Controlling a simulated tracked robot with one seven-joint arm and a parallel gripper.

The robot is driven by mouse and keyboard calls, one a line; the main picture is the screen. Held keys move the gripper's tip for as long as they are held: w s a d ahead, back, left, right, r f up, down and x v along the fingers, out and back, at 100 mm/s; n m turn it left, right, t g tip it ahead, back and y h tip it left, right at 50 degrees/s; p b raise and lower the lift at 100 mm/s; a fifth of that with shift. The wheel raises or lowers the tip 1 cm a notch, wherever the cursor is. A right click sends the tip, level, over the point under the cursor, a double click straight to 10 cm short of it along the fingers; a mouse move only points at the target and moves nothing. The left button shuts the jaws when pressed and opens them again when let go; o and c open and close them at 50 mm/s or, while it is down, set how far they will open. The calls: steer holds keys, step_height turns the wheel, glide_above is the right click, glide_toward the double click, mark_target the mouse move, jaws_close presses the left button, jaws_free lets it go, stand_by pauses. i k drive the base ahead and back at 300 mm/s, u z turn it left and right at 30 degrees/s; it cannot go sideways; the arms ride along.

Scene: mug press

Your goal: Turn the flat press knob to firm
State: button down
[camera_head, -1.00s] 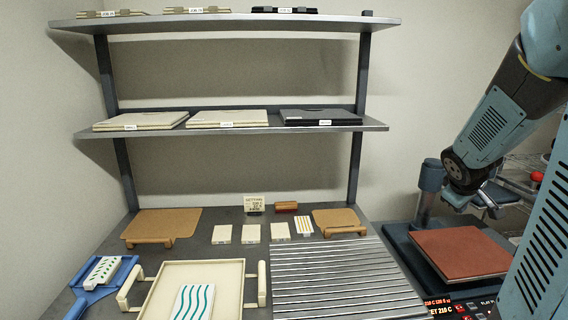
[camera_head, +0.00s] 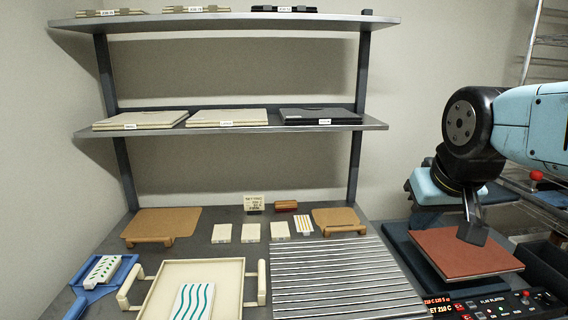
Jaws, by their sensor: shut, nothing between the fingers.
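The flat press stands at the right, with a reddish-brown pad (camera_head: 465,253) on its dark base. Its control panel (camera_head: 490,306) lies at the lower right, with a red lit display (camera_head: 438,307) and several small knobs or buttons. The lettering is too small to tell which knob sets firmness or where it points. My gripper (camera_head: 472,234) points down over the pad, behind the panel and apart from it. Its dark fingers are shut with nothing between them. I cannot tell whether the tips touch the pad.
A ribbed metal rack (camera_head: 340,280) lies left of the press. A cream tray (camera_head: 205,268) holds a wavy-patterned tile. A blue paddle (camera_head: 98,285) is at the far left. Several small tiles and a sign card (camera_head: 254,202) stand behind. Shelves (camera_head: 235,127) rise at the back.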

mark_target(549, 299)
steer(key=u, duration=0.65)
steer(key=i, duration=0.15)
steer(key=z, duration=3.9)
steer(key=i, duration=1)
steer(key=u, duration=0.25)
